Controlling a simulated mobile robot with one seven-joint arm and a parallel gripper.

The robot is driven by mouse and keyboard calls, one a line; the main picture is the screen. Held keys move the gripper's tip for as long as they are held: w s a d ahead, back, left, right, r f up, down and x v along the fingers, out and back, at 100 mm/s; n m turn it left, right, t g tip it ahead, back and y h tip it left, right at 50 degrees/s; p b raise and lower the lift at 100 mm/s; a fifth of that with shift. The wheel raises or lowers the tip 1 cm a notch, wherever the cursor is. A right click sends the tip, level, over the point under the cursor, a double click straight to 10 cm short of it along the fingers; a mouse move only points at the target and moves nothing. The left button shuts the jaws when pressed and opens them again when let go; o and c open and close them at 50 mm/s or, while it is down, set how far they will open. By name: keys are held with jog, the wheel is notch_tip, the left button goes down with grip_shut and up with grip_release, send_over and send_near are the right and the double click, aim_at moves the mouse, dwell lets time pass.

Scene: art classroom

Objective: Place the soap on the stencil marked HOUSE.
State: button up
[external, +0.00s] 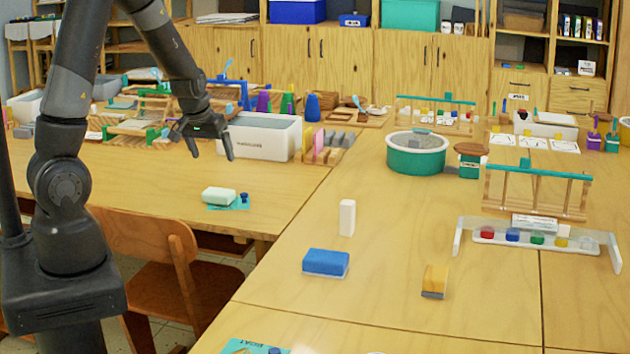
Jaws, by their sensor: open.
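A pale mint, rounded block that looks like the soap (218,195) lies flat on the left table. It rests at least partly on a small teal card (240,205) with a dark blue knob at its right side. The card looks like a stencil; no word on it can be read, and the block covers much of it. My gripper (211,153) is open and empty, fingers pointing down, above the block and clear of it. Another teal stencil (240,346), its lettering seeming to read BOAT, is cut off at the bottom edge.
A white upright block (347,217), a blue sponge-like block (325,262) and a yellow block (435,280) stand on the right table. A white box (262,137) stands behind my gripper. A teal tub (416,156) is farther back. The left table's front is mostly clear.

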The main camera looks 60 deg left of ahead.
jog(key=s+d+r+m+t+h, duration=0.1)
jog(key=s+d+r+m, duration=0.1)
jog(key=d+r, duration=0.55)
jog(key=s+d+r+m+t+h, duration=0.1)
jog(key=s+d+r+m+h, duration=0.15)
jog(key=d+r, duration=0.55)
jog(key=s+d+r+m, duration=0.4)
jog(key=s+d+r, duration=0.1)
jog(key=s+d, duration=0.4)
jog(key=s+y, duration=0.1)
jog(key=s, duration=0.1)
jog(key=shift+s, duration=0.4)
